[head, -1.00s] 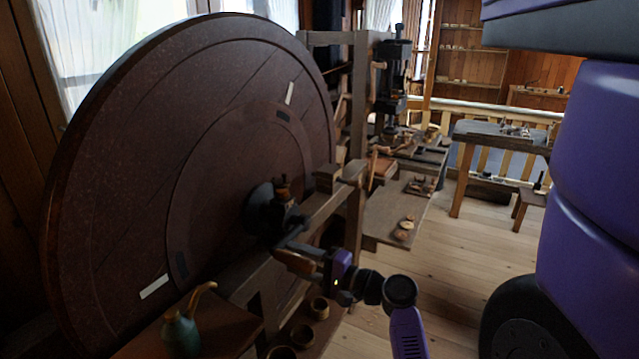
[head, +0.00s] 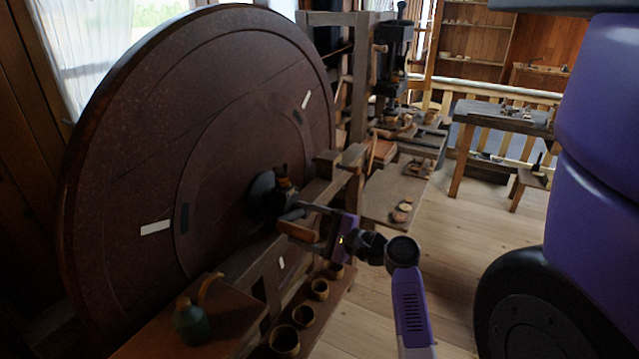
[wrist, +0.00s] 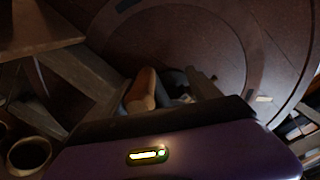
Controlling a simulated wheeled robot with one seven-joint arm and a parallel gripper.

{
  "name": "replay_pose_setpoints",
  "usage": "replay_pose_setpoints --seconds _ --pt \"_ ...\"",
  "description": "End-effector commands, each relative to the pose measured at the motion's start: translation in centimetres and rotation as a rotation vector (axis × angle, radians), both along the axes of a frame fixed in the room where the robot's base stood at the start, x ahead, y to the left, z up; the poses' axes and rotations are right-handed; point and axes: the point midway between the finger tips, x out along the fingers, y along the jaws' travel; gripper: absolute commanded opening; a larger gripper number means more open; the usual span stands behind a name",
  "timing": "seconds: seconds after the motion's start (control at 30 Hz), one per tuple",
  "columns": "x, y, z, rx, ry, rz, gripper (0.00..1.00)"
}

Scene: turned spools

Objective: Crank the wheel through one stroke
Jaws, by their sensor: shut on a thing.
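The big dark wooden wheel (head: 130,160) stands at the left in the head view, with two pale marks on its face. Its dark hub (head: 265,195) joins a crank with a wooden handle (head: 298,231). My gripper (head: 318,232) is at the handle on the near side of the hub, shut on it. In the wrist view the wooden handle (wrist: 141,90) shows beyond the purple gripper body, with the wheel (wrist: 180,38) behind it. The fingertips are partly hidden.
A green oil can (head: 190,322) stands on a wooden bench at the lower left. Wooden cups (head: 284,340) sit on a low shelf below the crank. A wooden frame (head: 325,180) supports the hub. Open floor (head: 455,250) lies to the right.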

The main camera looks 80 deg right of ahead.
Motion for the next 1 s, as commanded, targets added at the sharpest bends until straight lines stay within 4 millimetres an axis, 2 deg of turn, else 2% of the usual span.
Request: replay_pose_setpoints --seconds 0.03,0.3,0.7,1.0 --pt "-0.1 -0.5 1.8 0.011 -0.026 -0.005 0.40" --pt "-0.5 -2.0 3.8 0.168 -0.064 -0.007 0.40" --pt "-1.2 -4.7 5.9 0.405 -0.118 -0.009 0.40" --pt "-1.6 -6.8 6.7 0.579 -0.153 -0.007 0.40"
